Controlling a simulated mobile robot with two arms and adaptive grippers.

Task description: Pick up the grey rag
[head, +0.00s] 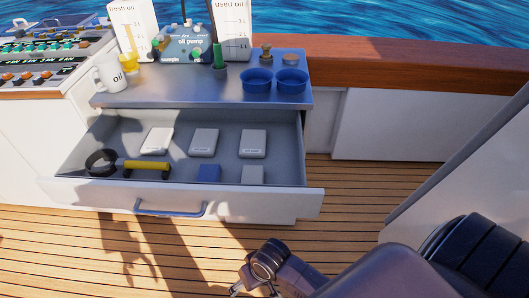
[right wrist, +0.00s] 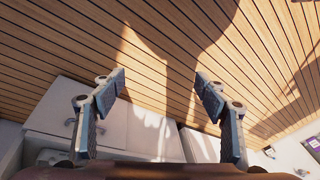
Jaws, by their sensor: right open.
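The grey rag (head: 252,175) appears as a small folded grey block at the front right inside the open drawer (head: 310,200). Its lower part is hidden behind the drawer front. My right gripper (head: 243,289) is low in the head view, in front of the drawer and apart from the rag, partly cut off by the bottom edge. In the right wrist view the gripper (right wrist: 161,80) is open and empty, with deck planks between its fingers. The rag does not show in that view. My left gripper is not in view.
The wooden deck in front is clear.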

